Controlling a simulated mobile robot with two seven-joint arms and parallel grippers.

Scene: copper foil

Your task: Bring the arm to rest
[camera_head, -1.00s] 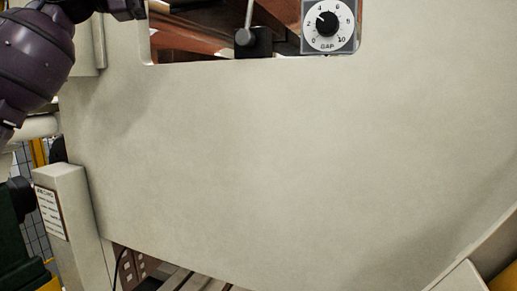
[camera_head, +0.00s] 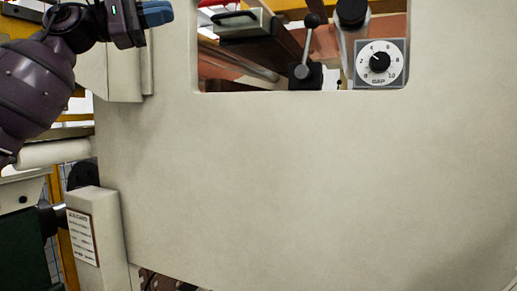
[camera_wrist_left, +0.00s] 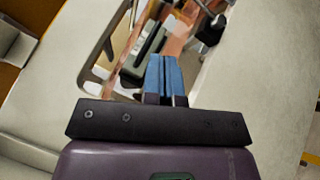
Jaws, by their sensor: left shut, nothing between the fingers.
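My left arm comes in from the upper left of the head view. Its gripper (camera_head: 156,13) has blue fingers and is shut and empty, in front of the upper left of the pale machine panel (camera_head: 300,180). In the left wrist view the blue fingers (camera_wrist_left: 166,75) are together with nothing between them. They point toward the opening in the panel and touch nothing that I can see. My right gripper does not show in any view.
A dial marked GAP (camera_head: 380,63) and a lever with a round knob (camera_head: 302,70) sit at the opening's lower edge. A labelled pale post (camera_head: 97,235) stands at lower left. The panel's broad front is clear.

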